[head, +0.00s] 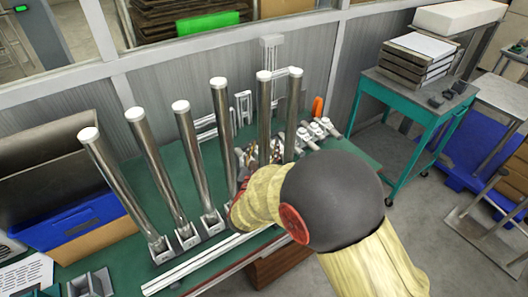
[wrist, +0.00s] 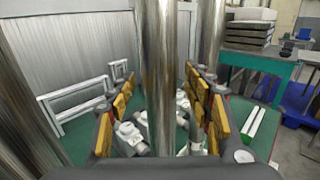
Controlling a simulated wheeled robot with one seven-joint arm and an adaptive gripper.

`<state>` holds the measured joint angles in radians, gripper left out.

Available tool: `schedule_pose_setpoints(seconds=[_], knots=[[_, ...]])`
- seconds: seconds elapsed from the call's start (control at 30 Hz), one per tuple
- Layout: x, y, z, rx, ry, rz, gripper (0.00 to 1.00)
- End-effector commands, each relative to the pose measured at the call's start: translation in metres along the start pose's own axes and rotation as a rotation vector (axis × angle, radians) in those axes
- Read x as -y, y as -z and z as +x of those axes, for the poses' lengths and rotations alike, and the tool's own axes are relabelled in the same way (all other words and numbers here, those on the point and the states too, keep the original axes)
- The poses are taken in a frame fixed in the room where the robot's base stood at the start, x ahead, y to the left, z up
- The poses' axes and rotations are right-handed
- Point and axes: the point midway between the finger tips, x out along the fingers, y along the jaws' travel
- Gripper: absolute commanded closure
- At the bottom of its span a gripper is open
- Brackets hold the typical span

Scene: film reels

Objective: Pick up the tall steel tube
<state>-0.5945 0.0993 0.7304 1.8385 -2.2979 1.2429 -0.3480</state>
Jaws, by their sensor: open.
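Several tall steel tubes with white caps stand in a row on the green bench. In the wrist view one steel tube (wrist: 160,70) stands upright between the yellow-padded fingers of my open gripper (wrist: 163,102), with gaps visible on both sides. It looks to be the second tube from the right (head: 264,115) in the head view, where my arm hides its lower part. My gripper (head: 257,160) is partly hidden there too. Another tube (wrist: 211,35) stands just beyond the right finger, and one (wrist: 22,105) rises close on the left.
Other tubes (head: 150,155) stand to the left in metal holders. A blue bin (head: 75,222) is at the bench's left end, and small white fittings (head: 318,130) lie at the right. A teal cart (head: 415,100) with stacked trays stands at the back right.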

Motion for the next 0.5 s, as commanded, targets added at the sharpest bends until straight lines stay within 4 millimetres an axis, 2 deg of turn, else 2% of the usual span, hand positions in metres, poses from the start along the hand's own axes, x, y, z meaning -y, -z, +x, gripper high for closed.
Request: schedule_pose_setpoints(seconds=[0.07, 0.5], knots=[[-0.0001, -0.0002, -0.0003, 0.000, 0.000, 0.000, 0.51], [-0.0001, -0.0001, -0.0005, 0.000, 0.000, 0.000, 0.76]])
